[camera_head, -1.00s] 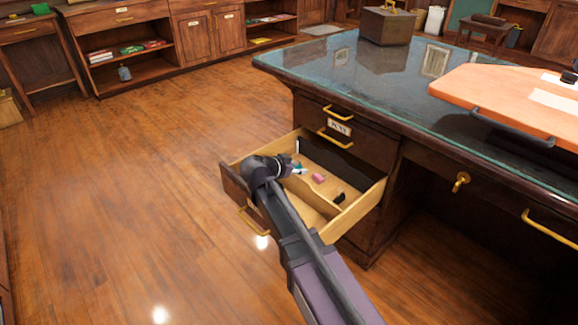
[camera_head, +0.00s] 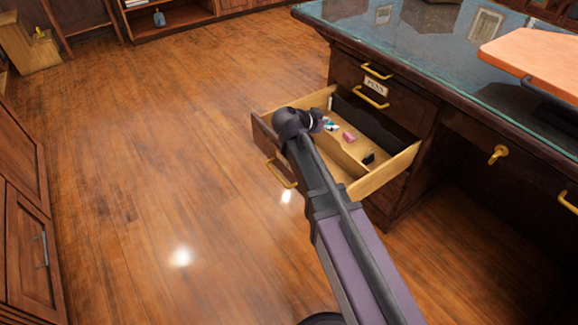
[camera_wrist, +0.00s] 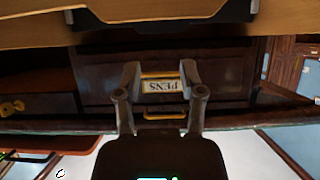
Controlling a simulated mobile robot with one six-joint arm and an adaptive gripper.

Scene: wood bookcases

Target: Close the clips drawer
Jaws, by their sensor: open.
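One drawer (camera_head: 386,178) of the desk stands pulled out, a light wood box with a dark front and a gold handle (camera_head: 282,173). Its label is not visible, so I cannot tell its name. Small things lie inside, among them a pink one (camera_head: 349,137) and a dark one (camera_head: 368,158). My arm reaches over the drawer's front, and in the head view the jaws are mostly hidden. In the wrist view, which is upside down, my gripper (camera_wrist: 160,76) is open and empty, facing the closed drawer labelled PENS (camera_wrist: 235,85). Light wood of the open drawer (camera_wrist: 270,17) spans the top.
The glass-topped desk (camera_head: 400,40) overhangs the drawers, with an orange board (camera_head: 535,60) on it. A gold knob (camera_head: 498,154) sits on the desk front to the right. The wood floor (camera_head: 150,150) left of the drawer is clear. A cabinet (camera_head: 30,230) stands at far left.

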